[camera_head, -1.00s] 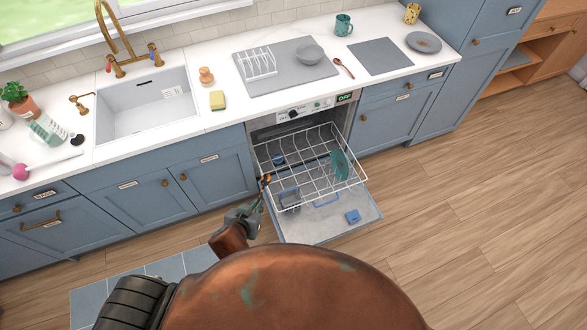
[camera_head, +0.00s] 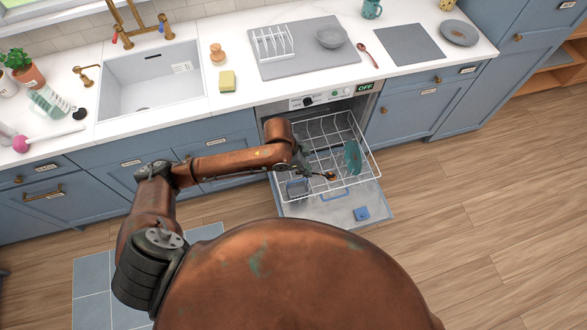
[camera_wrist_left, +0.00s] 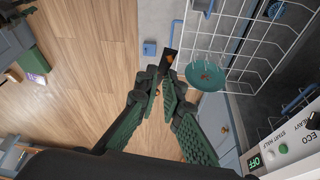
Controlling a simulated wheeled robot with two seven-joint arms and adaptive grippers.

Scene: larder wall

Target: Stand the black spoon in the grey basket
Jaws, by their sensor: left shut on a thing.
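The black spoon (camera_head: 325,176) is in my left gripper (camera_head: 308,171), dark with an orange-brown patch near its end. In the wrist view the textured green fingers of my left gripper (camera_wrist_left: 165,92) are shut on the spoon (camera_wrist_left: 170,64), whose dark end sticks out beyond the tips. The grey basket (camera_head: 297,188) sits at the front left of the white wire rack (camera_head: 345,187). My gripper is above the rack, to the right of the basket and close to the teal plate. My right gripper is not in view.
The dishwasher door (camera_head: 325,210) is down and the rack is pulled out. A teal plate (camera_head: 352,157) stands in the rack, also seen in the wrist view (camera_wrist_left: 205,77). A blue block (camera_head: 361,213) lies on the door. The counter (camera_head: 200,113) is behind.

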